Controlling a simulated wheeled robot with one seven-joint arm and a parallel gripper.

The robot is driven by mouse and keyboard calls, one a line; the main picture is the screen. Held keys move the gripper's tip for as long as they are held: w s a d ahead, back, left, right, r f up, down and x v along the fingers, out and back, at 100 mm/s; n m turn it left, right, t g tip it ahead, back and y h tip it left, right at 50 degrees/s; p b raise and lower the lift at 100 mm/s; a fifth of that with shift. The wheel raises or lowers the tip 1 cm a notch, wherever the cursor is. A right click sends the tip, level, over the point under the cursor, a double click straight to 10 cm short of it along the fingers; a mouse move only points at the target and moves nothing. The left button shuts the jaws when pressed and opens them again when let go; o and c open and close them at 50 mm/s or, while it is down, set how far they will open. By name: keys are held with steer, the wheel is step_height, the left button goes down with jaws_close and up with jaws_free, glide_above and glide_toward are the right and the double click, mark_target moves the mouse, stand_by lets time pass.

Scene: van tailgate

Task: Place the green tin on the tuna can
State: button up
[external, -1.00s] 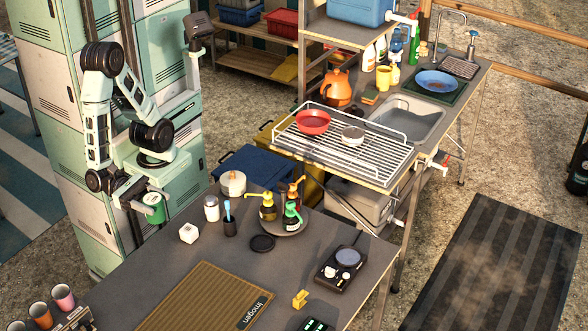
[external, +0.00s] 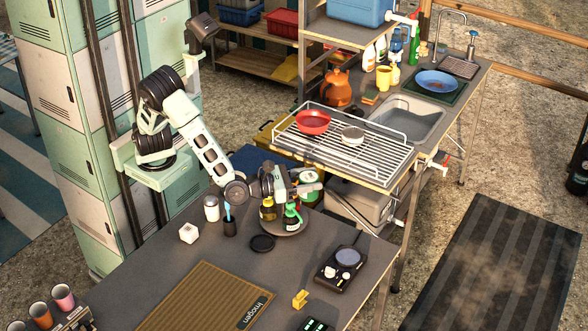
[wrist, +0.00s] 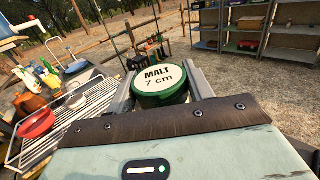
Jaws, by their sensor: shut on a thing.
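My gripper (external: 306,186) is shut on the green tin (external: 311,176). In the wrist view the green tin (wrist: 160,86) sits between the two fingers, its pale lid reading "MALT 7 cm". In the external view my gripper partly hides it. It is held in the air near the table's far edge, short of the rack. A low, pale round can (external: 353,134), which looks like the tuna can, stands on the wire rack to the right of the red bowl. The tin is apart from it, to its lower left in the external view.
The wire rack (external: 385,168) has a raised rail around it and holds the red bowl (external: 313,121). The sink (external: 412,116) and an orange jug (external: 336,87) are beyond the rack. The rack's right part is clear.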

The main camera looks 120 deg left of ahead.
steer(key=w+a+n+g+y, duration=0.2)
steer(key=a+g, duration=0.1)
steer(key=a, duration=1.1)
steer(key=r+n+g+y+b, duration=0.1)
steer(key=r+n+g+y, duration=0.15)
steer(key=n+g, duration=0.35)
glide_above(353, 132)
steer(key=m, duration=0.1)
steer(key=shift+g, duration=0.4)
step_height(353, 132, down, 16)
steer(key=shift+r+p, duration=0.25)
steer(key=shift+p, duration=0.3)
steer(key=shift+f, duration=0.1)
